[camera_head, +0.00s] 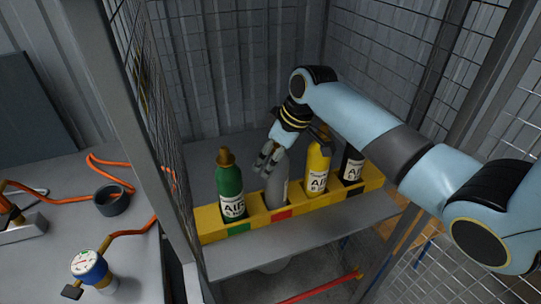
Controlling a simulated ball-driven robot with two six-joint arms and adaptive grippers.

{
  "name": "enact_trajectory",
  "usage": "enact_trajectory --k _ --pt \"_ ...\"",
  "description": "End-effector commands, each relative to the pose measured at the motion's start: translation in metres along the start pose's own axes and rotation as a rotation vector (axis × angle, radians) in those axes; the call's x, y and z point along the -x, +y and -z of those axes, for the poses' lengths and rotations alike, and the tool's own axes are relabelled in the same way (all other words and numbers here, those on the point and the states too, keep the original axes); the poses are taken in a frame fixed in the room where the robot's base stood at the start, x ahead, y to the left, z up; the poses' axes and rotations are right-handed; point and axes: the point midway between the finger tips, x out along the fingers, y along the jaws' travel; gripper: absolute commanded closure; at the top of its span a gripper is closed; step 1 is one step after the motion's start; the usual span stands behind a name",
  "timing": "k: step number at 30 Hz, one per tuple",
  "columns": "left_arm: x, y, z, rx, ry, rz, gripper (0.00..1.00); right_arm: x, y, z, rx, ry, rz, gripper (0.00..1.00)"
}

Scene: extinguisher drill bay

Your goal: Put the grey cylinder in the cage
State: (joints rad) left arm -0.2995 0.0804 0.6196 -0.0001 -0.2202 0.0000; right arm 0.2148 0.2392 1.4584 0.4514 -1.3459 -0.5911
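The grey cylinder (278,188) stands upright in the yellow rack (259,221) inside the cage (220,75), between a green cylinder (229,187) and a yellow cylinder (317,172). A red mark is on the rack front below it. My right arm reaches in from the right, and my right gripper (267,163) is at the top of the grey cylinder, with its fingers pointing down. The fingers cover the cylinder's neck and valve, so I cannot tell whether they grip it. My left gripper is not in view.
A black cylinder (351,166) stands at the rack's right end. Cage posts and mesh rise close around my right arm. Left of the cage, a bench holds an orange hose (131,235), a dark ring (112,200) and a blue-and-white gauge part (89,267).

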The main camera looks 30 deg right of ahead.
Motion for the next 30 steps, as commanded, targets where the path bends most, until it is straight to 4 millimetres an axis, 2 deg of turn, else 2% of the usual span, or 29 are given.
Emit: enact_trajectory --k 1,3,11,14,17,27,30 --pt "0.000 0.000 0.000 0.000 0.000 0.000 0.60 0.000 0.000 0.000 0.000 0.000 0.000 0.30" --pt "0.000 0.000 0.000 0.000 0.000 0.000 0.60 0.000 0.000 0.000 0.000 0.000 0.000 0.21" --pt "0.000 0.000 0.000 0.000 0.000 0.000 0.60 0.001 0.000 0.000 0.000 0.000 0.000 0.21" --pt "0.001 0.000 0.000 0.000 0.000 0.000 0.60 0.007 0.000 0.001 0.001 0.000 -0.001 0.21" --pt "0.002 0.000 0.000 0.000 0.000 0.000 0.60 0.022 0.001 0.001 0.002 0.000 -0.003 0.21" --pt "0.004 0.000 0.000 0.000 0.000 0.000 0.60 0.097 0.001 0.001 0.004 0.000 -0.004 0.21" --pt "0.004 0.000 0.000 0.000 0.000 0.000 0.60 0.111 0.001 0.001 0.002 0.000 -0.003 0.21"
